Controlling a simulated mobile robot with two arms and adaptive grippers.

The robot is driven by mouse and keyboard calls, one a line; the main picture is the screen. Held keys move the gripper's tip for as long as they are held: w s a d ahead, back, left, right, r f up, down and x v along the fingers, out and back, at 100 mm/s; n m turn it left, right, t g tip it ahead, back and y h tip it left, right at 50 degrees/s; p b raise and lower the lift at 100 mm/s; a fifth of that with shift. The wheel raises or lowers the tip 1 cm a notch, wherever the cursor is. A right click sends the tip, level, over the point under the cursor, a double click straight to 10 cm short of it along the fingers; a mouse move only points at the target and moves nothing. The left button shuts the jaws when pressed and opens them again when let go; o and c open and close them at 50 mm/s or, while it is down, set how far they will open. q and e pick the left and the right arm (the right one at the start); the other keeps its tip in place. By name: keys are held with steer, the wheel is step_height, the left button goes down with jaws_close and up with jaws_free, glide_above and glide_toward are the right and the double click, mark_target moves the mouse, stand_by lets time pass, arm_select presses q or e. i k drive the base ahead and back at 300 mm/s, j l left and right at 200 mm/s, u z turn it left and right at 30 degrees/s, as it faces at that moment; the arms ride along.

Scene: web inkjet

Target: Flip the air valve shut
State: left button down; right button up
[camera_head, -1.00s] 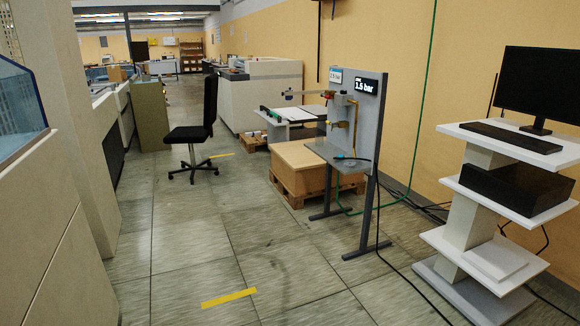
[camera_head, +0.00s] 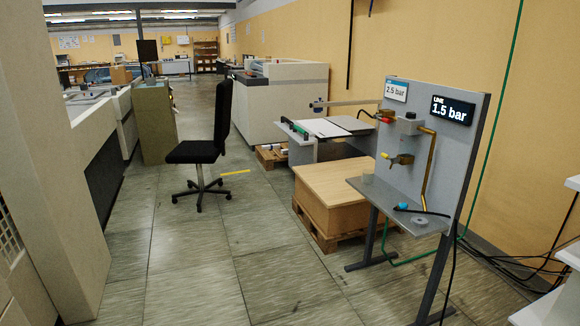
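A grey upright panel stand (camera_head: 455,165) is at the right in the head view. It carries brass piping (camera_head: 428,170) and a brass valve (camera_head: 402,160) with a small yellow tip at its left. Higher up, a fitting with a red part (camera_head: 385,116) sits beside a grey block (camera_head: 408,124). Which of these is the air valve's handle is too small to tell. A display (camera_head: 453,109) reads "LINE 1.5 bar" and a white label (camera_head: 396,90) reads "2.5 bar". Neither of my grippers is in view.
A small shelf (camera_head: 408,207) on the stand holds a blue-tipped hose (camera_head: 403,206). A wooden box on a pallet (camera_head: 335,195) stands left of the stand. A black office chair (camera_head: 200,152) is further left. White shelves (camera_head: 565,255) edge the right. The floor (camera_head: 230,270) in front is clear.

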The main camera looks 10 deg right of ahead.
mark_target(379, 116)
steer(key=i+z, duration=0.5)
steer(key=i+j+z, duration=0.25)
steer(key=i+z, duration=0.2)
steer(key=i, duration=0.25)
steer(key=i+j+z, duration=1.45)
steer(key=j, duration=0.4)
steer(key=k+l, duration=0.05)
steer(key=k, duration=0.05)
